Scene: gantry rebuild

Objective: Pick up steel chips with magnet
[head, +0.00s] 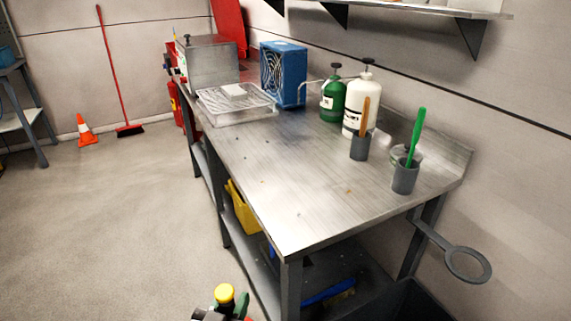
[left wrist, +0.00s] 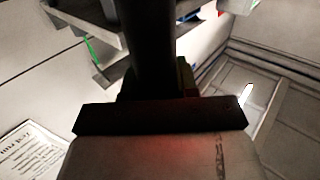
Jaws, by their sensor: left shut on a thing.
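My left gripper (head: 212,314) shows only in part at the bottom edge of the head view, in front of the bench's near left corner. In the left wrist view a dark upright rod (left wrist: 153,45) and a dark crossbar (left wrist: 160,118) fill the middle. Several tiny specks, likely the steel chips (head: 349,190), lie scattered on the metal bench (head: 330,225). My right gripper is not in view.
Two grey cups (head: 404,181) (head: 360,148) with brushes, a white bottle (head: 356,108) and a green bottle (head: 333,100) stand along the back. A blue fan box (head: 283,75) and a clear tray (head: 235,112) are farther off. The bench's front middle is mostly clear.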

